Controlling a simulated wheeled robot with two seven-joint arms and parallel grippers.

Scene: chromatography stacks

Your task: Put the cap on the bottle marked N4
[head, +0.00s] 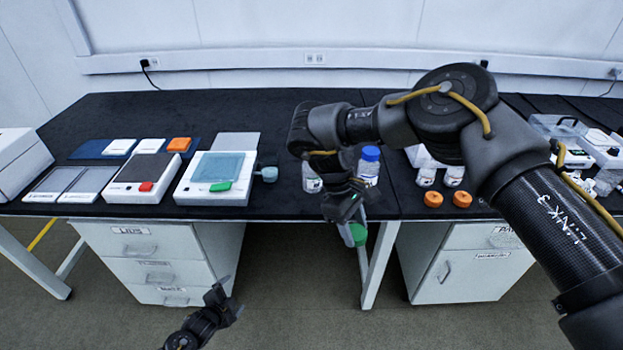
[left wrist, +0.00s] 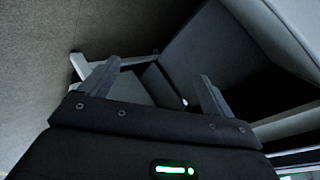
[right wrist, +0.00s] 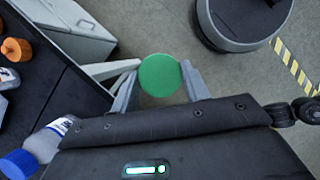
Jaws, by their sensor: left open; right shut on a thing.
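My right gripper (head: 355,228) is shut on a round green cap (right wrist: 160,75), held in front of the bench edge and below its top. The cap also shows in the head view (head: 357,235). A bottle with a blue cap (head: 369,165) stands on the bench behind my right wrist. Another bottle (head: 312,180) is partly hidden by my right arm. Two more bottles (head: 427,174) (head: 454,175) stand further right behind two loose orange caps (head: 433,199) (head: 462,200). No N4 mark is readable. My left gripper (head: 224,300) is open and empty, low before the drawers.
Left of the bottles on the black bench (head: 270,205) stand a device with a green button (head: 212,180) and one with a red button (head: 140,182). Clear containers (head: 558,125) stand at the right. My right arm covers part of the bench.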

